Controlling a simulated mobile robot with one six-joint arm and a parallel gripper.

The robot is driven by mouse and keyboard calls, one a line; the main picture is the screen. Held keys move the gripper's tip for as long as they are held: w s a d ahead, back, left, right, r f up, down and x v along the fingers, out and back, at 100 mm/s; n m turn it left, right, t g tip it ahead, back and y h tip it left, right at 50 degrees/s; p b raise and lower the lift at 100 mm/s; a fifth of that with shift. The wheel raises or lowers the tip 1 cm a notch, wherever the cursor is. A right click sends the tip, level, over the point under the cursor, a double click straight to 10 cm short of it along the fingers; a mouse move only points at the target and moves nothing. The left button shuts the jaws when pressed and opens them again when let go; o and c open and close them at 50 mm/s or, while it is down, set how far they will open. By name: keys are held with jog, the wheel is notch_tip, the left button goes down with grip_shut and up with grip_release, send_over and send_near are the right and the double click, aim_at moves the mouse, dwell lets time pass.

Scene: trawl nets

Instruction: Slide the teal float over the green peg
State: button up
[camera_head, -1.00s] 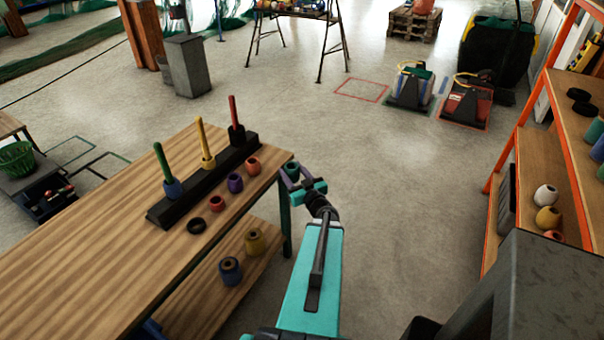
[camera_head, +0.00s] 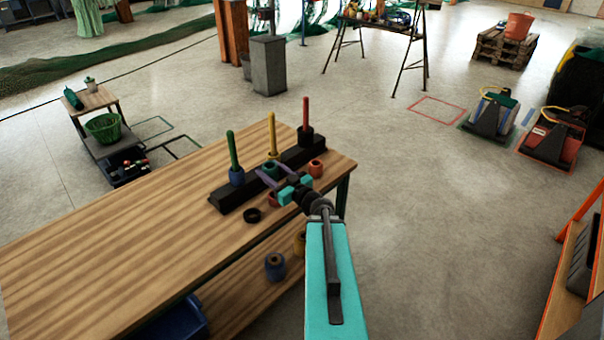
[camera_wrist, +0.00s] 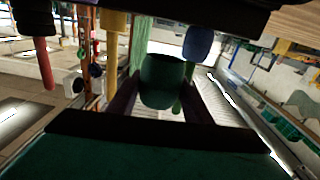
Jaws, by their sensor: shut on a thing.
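The teal float (camera_head: 269,169) is in my gripper (camera_head: 277,174), over the far side of the workbench by the peg rack. In the wrist view the float (camera_wrist: 162,82) sits between both fingers. The green peg (camera_head: 232,150) stands upright at the near left end of the black rack, with a blue float (camera_head: 237,177) around its base. The teal float is to the right of the green peg and apart from it, near the yellow peg (camera_head: 272,132). In the wrist view, upside down, the blue float (camera_wrist: 201,42) and part of the green peg (camera_wrist: 188,98) show behind the teal float.
The red peg (camera_head: 306,112) has a black float (camera_head: 305,136) at its base. An orange float (camera_head: 316,169) and a black ring (camera_head: 252,215) lie on the bench (camera_head: 120,225) near the rack. The bench's left part is clear. A blue float (camera_head: 275,266) stands on the lower shelf.

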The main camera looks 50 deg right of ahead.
jog(key=w+a+r+n+y, duration=0.1)
jog(key=w+a+n+y, duration=0.15)
jog(key=a, duration=0.35)
jog(key=w+a+r+n+y, duration=0.1)
jog(key=w+a+y, duration=0.15)
jog(key=a, duration=0.45)
jog(key=s+a+r+n+g+y+b, duration=0.1)
jog(key=a+n+g+y, duration=0.6)
jog(key=a, duration=1.9)
jog(key=r+n+y, duration=0.1)
jog(key=y, duration=0.2)
jog(key=shift+s+g+y, duration=0.3)
